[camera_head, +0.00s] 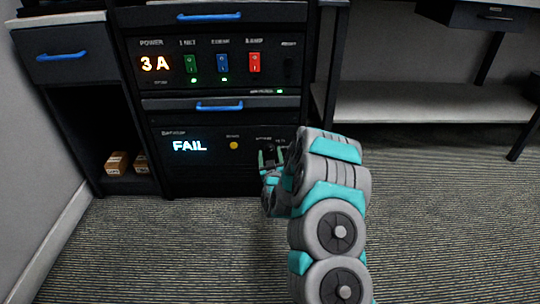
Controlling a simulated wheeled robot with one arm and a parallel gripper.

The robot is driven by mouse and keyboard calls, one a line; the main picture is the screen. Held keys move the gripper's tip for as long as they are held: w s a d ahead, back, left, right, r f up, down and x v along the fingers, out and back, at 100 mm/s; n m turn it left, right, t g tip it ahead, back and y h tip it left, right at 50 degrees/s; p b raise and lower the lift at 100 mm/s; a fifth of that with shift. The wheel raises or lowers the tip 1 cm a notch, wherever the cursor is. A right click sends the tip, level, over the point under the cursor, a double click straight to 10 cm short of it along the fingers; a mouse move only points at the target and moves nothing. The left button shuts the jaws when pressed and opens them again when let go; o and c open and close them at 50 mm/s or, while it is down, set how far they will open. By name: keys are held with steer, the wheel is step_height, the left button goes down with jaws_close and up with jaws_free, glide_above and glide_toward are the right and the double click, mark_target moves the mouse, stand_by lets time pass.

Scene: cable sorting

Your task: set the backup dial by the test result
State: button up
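The lower panel (215,177) of the black cabinet has a lit display (190,146) that reads "FAIL". A round yellow button or light (234,145) sits right of the display. My gripper (269,158) is at the right part of this panel, by small labels. A dark knob-like shape, perhaps the backup dial, shows between or behind its fingers. My arm and gripper hide most of that spot, so the dial's setting and any contact cannot be told. Whether the fingers are open or shut is unclear.
The upper panel shows "3 A" (155,64) with green (190,63), blue (223,62) and red (254,62) switches. Blue-handled drawers (220,105) are closed. Small brown boxes (117,163) lie at lower left. A shelf (430,102) stands right; the carpet (450,220) is clear.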

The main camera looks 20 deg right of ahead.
jaws_close()
stand_by(0.3)
steer(key=shift+r+n+p, duration=0.1)
steer(key=shift+n+p, duration=0.2)
steer(key=shift+p, duration=0.1)
steer(key=shift+n+p, duration=0.5)
steer(key=shift+p, duration=0.1)
steer(key=shift+n+p, duration=0.95)
steer(key=shift+n, duration=0.25)
steer(key=shift+a+n+p, duration=0.1)
steer(key=shift+n+p, duration=0.45)
steer(key=shift+n, duration=1.85)
steer(key=shift+o, duration=0.8)
jaws_free()
